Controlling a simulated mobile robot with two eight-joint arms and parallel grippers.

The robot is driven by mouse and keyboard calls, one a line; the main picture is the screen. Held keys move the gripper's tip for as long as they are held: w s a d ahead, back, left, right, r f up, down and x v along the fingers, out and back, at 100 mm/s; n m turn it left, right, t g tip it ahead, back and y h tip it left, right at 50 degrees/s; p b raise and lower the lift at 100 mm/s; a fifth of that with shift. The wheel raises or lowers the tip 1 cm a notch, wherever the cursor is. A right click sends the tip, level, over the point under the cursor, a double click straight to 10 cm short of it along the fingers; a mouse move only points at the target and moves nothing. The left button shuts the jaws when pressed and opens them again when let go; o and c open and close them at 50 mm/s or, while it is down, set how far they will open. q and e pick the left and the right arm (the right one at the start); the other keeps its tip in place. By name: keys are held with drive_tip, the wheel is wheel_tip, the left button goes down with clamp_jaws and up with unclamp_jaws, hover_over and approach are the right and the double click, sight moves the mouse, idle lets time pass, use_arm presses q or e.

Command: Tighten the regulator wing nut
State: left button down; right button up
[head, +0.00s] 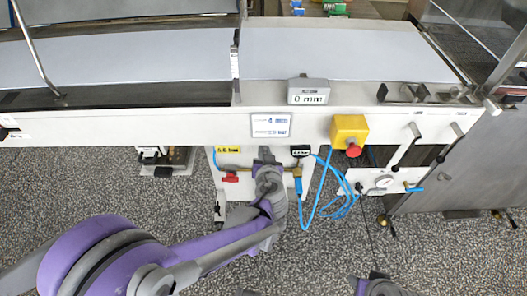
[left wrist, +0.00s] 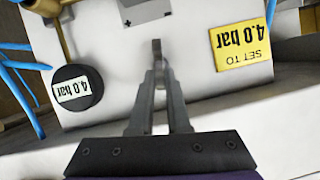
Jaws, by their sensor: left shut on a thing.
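My left gripper (head: 268,168) reaches up to the regulator on the white panel under the conveyor. In the left wrist view my left gripper (left wrist: 158,65) has its fingers closed together on a small grey piece, which looks like the wing nut (left wrist: 156,46). The gripper and wrist hide most of the regulator in the head view. The round black gauge (left wrist: 77,87) reads 4.0 bar and also shows in the head view (head: 300,151). A yellow label (left wrist: 241,45) says SET TO 4.0 bar. A grey and purple part (head: 376,286), perhaps of my right arm, shows at the bottom edge.
A yellow box with a red button (head: 350,133) is farther right. The conveyor (head: 340,55) and its display (head: 307,92) are above. Speckled floor is open below.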

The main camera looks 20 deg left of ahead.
use_arm(q)
drive_tip(key=shift+w+d+f+m+t+y+b, duration=0.15)
drive_tip(key=shift+d+f+m+y+b, duration=0.2)
drive_tip(key=shift+m+y+b, duration=1.1)
drive_tip(key=shift+d+f+m+t+y+p, duration=0.1)
drive_tip(key=shift+d+f+m+t+y, duration=0.45)
drive_tip(key=shift+m, duration=1.95)
drive_tip(key=shift+w+f+m+g+y+b, duration=0.1)
drive_tip(key=shift+f+m+g+y+b, duration=0.15)
drive_tip(key=shift+m+y+b, duration=0.95)
drive_tip(key=shift+m+p, duration=0.45)
drive_tip(key=shift+m, duration=0.5)
drive_tip(key=c, duration=0.9)
unclamp_jaws()
drive_tip(key=v, duration=0.5)
drive_tip(key=p+v, duration=0.1)
drive_tip(key=v, duration=0.4)
drive_tip(key=shift+s+d+f, duration=0.2)
drive_tip(key=shift+s, duration=0.15)
